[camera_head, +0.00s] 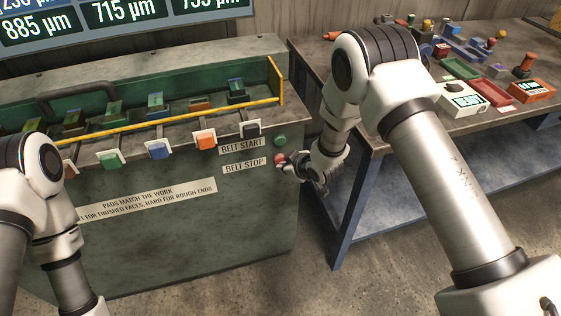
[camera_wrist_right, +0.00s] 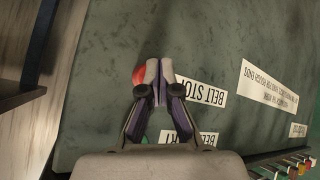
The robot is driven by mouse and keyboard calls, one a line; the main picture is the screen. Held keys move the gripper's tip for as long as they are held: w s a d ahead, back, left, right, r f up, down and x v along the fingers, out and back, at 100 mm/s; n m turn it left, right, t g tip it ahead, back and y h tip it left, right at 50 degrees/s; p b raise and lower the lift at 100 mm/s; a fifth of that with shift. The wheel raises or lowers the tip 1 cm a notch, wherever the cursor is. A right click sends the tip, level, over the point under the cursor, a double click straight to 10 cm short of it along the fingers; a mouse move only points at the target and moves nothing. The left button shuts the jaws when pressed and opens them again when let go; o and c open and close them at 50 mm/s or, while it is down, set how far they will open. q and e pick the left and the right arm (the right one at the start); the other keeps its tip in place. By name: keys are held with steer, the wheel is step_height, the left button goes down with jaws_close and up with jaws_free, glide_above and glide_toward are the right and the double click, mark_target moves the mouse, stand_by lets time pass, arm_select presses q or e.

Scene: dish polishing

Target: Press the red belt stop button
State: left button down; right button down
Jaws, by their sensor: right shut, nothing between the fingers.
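The red belt stop button (camera_head: 280,159) is on the front of the green machine, at the right end of the "BELT STOP" label (camera_head: 244,165). My right gripper (camera_head: 288,166) is shut and empty, with its fingertips right at the button. In the right wrist view the shut fingertips (camera_wrist_right: 159,70) partly cover the red button (camera_wrist_right: 138,75), which shows at their left side. I cannot tell whether they touch it or whether it is pushed in. My left arm shows at the left edge of the head view, but its gripper is out of view.
The green belt start button (camera_head: 280,140) sits just above the red one. A yellow rail (camera_head: 170,119) and several coloured pads line the machine's top. A workbench (camera_head: 375,143) with blue legs stands close on the right, carrying trays and small devices.

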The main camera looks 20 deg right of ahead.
steer(key=shift+w, duration=0.3)
stand_by(0.5)
steer(key=shift+s, duration=0.9)
steer(key=shift+s+d+p, duration=0.1)
steer(key=shift+s+p, duration=0.45)
steer(key=shift+s, duration=1.95)
steer(key=s+d+f+m+g+h, duration=0.1)
steer(key=s+d+f+m+g, duration=0.1)
steer(key=s, duration=0.9)
steer(key=s+d+f+m+g+h, duration=0.1)
steer(key=s+d+f+m+g, duration=0.1)
steer(key=s, duration=0.9)
steer(key=s+d+f+m+g+h, duration=0.1)
steer(key=s+d+f+m+g, duration=0.2)
steer(key=s, duration=0.8)
step_height(320, 180, down, 3)
steer(key=shift+r+m+g, duration=0.1)
steer(key=shift+m+g, duration=0.5)
steer(key=shift+g, duration=0.3)
